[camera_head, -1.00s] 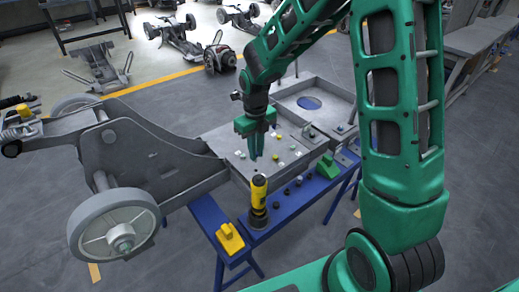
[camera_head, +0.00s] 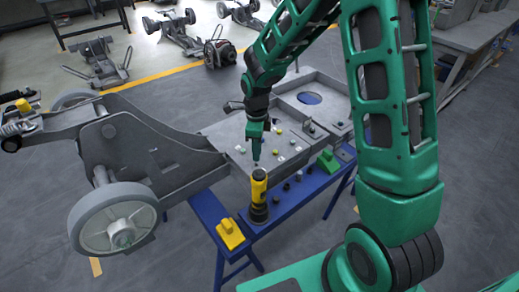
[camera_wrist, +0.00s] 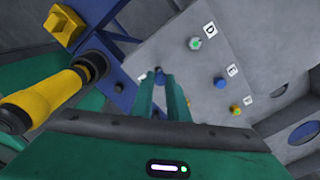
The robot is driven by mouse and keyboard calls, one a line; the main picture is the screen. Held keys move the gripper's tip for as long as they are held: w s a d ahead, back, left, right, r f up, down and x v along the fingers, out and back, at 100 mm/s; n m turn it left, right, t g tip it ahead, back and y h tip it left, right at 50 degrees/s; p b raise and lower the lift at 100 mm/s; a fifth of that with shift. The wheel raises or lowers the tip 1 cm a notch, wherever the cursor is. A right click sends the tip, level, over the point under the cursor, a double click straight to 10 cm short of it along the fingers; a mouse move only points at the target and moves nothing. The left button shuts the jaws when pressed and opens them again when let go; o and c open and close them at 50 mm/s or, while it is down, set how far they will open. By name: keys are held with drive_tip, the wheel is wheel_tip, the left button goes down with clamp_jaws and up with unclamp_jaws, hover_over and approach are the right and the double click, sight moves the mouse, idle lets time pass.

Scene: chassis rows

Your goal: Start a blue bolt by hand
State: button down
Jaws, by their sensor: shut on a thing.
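My gripper (camera_head: 256,150) points down over the near part of the grey chassis plate (camera_head: 217,135), just behind the yellow tool. In the wrist view my gripper (camera_wrist: 160,88) has its fingers close together on a small, dark bluish bolt (camera_wrist: 158,70), mostly hidden between the tips. I cannot tell whether the bolt touches the plate. Another blue bolt head (camera_wrist: 218,82) sits on the plate by label E.
A yellow and black tool (camera_head: 259,192) stands upright on the blue bench (camera_head: 283,212), close to my gripper. A yellow block (camera_head: 230,234) and a green block (camera_head: 327,163) are also on it. The chassis wheel (camera_head: 113,220) is at left.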

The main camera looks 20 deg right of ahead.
drive_tip(key=n, duration=0.6)
drive_tip(key=shift+w, duration=0.15)
drive_tip(key=shift+s, duration=0.25)
idle(0.4)
drive_tip(key=shift+f, duration=1.65)
idle(0.7)
drive_tip(key=m, duration=0.3)
drive_tip(key=shift+m, duration=0.4)
drive_tip(key=shift+s+m, duration=0.1)
drive_tip(key=shift+m, duration=0.4)
